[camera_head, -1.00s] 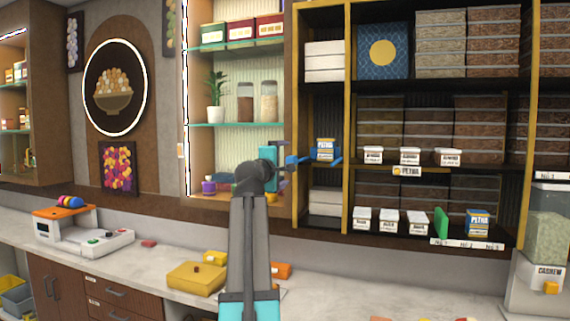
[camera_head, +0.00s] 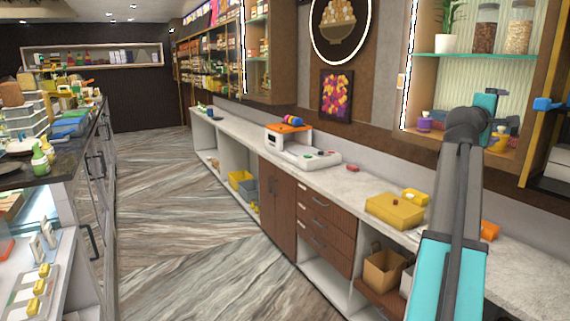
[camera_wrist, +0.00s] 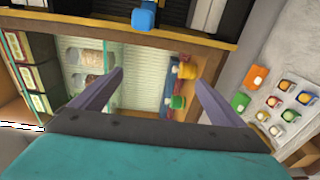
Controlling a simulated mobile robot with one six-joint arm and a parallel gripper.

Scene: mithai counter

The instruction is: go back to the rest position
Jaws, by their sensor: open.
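My gripper (camera_wrist: 158,78) is open in the wrist view, its two grey fingers spread apart with nothing between them. Beyond the fingers are shelves with jars and small coloured items. In the head view my arm rises at the right, and its teal wrist end (camera_head: 487,104) is in front of the lit shelf niche. The fingertips cannot be made out there. A blue piece (camera_head: 550,104) stands at the edge of the dark shelf unit, apart from the gripper; it also shows at the top of the wrist view (camera_wrist: 143,16).
The wall counter (camera_head: 345,185) holds a yellow box (camera_head: 394,210) and a white machine (camera_head: 305,152) with an orange top. A dark counter (camera_head: 65,160) with goods stands at the left. The wood-patterned floor (camera_head: 185,220) between them is clear.

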